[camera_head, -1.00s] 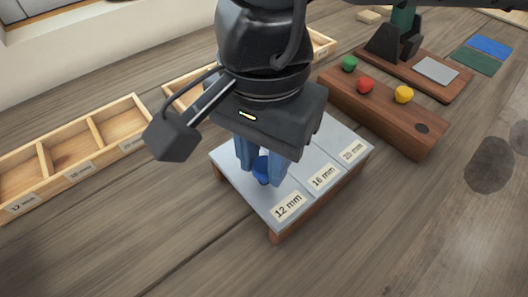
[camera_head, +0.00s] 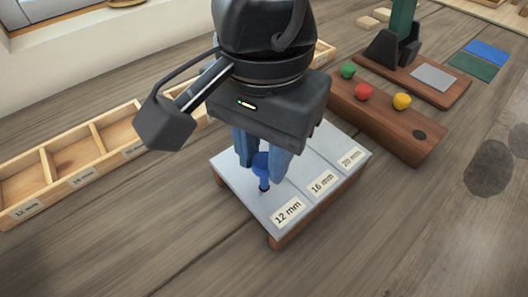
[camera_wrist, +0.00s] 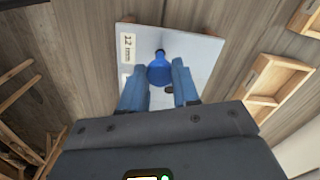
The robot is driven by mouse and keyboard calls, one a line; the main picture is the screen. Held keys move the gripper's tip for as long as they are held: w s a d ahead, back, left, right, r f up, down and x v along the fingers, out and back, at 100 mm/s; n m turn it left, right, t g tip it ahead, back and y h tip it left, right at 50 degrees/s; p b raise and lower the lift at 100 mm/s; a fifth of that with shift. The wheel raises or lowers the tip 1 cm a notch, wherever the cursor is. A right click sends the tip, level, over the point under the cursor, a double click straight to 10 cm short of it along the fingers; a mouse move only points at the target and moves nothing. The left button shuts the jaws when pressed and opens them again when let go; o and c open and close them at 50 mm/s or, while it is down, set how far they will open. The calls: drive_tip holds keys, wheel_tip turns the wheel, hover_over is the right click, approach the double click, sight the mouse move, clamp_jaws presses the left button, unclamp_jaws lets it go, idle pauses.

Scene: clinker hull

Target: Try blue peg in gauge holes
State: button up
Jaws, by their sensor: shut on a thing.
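The blue peg (camera_head: 261,165) is held upright between the blue fingers of my gripper (camera_head: 262,168), which is shut on its wider head. A thin shaft shows below the head, over the 12 mm section of the grey gauge plate (camera_head: 232,181). The shaft's lower end meets or nearly meets the plate; I cannot tell whether it is in a hole. The wrist view also shows the peg (camera_wrist: 160,72) between the fingertips (camera_wrist: 160,78), and a dark spot on the plate beside the right finger. My gripper hides the plate's far part, including any 16 mm and 20 mm holes.
A wooden tray (camera_head: 90,141) with labelled compartments lies at the left. A brown block (camera_head: 395,128) with green, red and yellow knobs and one dark hole stands at the right. Behind it is a stand on a board (camera_head: 452,91). The front table area is clear.

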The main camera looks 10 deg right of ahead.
drive_tip(key=shift+r+p, duration=0.45)
drive_tip(key=shift+r, duration=0.95)
